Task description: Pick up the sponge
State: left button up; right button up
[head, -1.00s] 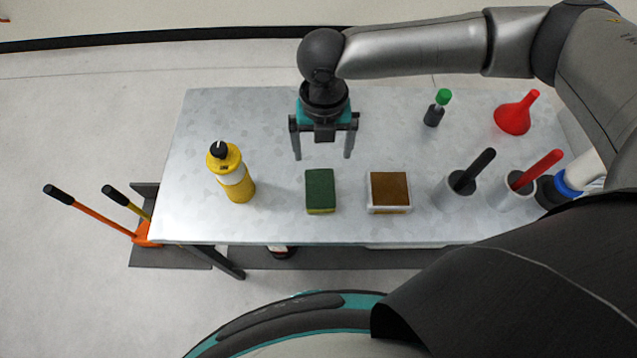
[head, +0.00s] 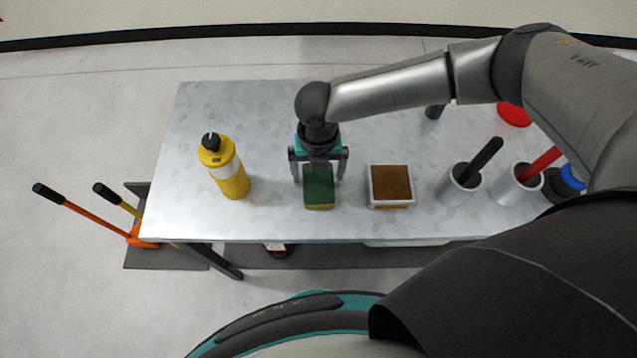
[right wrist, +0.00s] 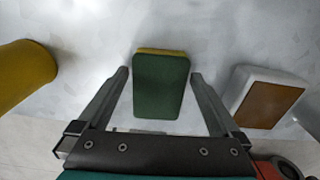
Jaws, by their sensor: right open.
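The sponge (head: 318,190), green on top with a yellow layer below, lies on the metal table near its front edge. My right gripper (head: 318,178) is over its far end with the jaws open, one finger on each side. In the right wrist view the sponge (right wrist: 161,86) shows between the two fingertips (right wrist: 160,73), with a gap on both sides. The fingers do not visibly touch it. My left gripper is not in view.
A yellow bottle (head: 228,172) stands left of the sponge. A white box with a brown top (head: 390,184) sits close on its right. Grey cups with a black handle (head: 478,162) and a red handle (head: 541,161) stand further right. Bare table (head: 270,110) lies behind.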

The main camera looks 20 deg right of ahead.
aim_at(318, 175)
jog(key=shift+c, duration=1.4)
jog(key=c, duration=1)
notch_tip(318, 175, up, 20)
jog(key=p, duration=0.5)
jog(key=o, duration=0.9)
jog(key=c, duration=0.7)
